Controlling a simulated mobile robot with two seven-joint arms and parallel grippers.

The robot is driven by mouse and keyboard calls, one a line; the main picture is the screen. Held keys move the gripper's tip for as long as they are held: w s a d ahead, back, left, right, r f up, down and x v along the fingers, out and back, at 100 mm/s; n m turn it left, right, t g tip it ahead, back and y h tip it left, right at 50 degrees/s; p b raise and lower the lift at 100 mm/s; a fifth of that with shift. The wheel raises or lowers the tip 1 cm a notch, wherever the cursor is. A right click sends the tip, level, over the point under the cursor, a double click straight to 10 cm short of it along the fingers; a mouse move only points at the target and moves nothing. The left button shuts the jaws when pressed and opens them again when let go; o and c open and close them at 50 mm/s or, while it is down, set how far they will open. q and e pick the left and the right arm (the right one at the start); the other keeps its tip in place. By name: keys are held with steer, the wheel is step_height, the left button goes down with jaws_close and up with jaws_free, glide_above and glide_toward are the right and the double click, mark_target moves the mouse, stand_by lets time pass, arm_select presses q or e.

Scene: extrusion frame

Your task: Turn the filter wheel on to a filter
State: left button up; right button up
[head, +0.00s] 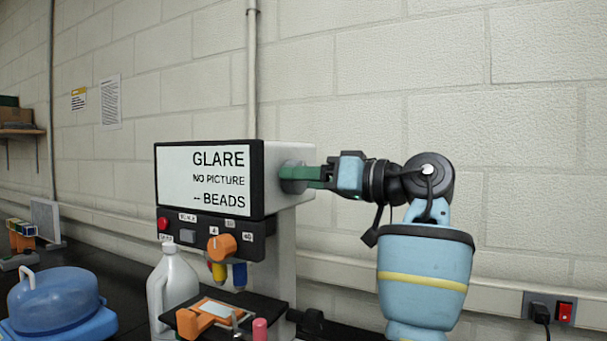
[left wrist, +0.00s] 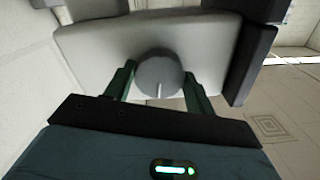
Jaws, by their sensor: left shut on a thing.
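The filter wheel is a round grey knob (left wrist: 160,72) with a pale line on its face, on the side of a grey-white machine (head: 282,156). My left gripper (head: 302,176) reaches that side from the right. Its green fingers are shut on the knob, one on each side in the left wrist view. In the head view the fingers partly hide the knob. The machine's screen (head: 205,180) reads "GLARE", "NO PICTURE" and "-- BEADS". My right gripper is not in view.
An orange dial (head: 222,247) and a red button (head: 163,223) are on the machine's front. Below is a stage (head: 262,305) with an orange clamp. A white jug (head: 176,285) and a blue domed container (head: 55,300) stand left. A wall socket (head: 548,309) is at right.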

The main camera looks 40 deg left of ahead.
arm_select(q)
steer(key=shift+r+m+p, duration=0.1)
steer(key=shift+m+p, duration=1.9)
steer(key=shift+m, duration=6.2)
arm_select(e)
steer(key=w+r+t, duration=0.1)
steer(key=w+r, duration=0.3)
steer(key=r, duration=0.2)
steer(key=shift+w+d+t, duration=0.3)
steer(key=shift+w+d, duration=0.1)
arm_select(q)
steer(key=o, duration=0.9)
steer(key=shift+o, duration=0.2)
steer(key=shift+d, duration=0.1)
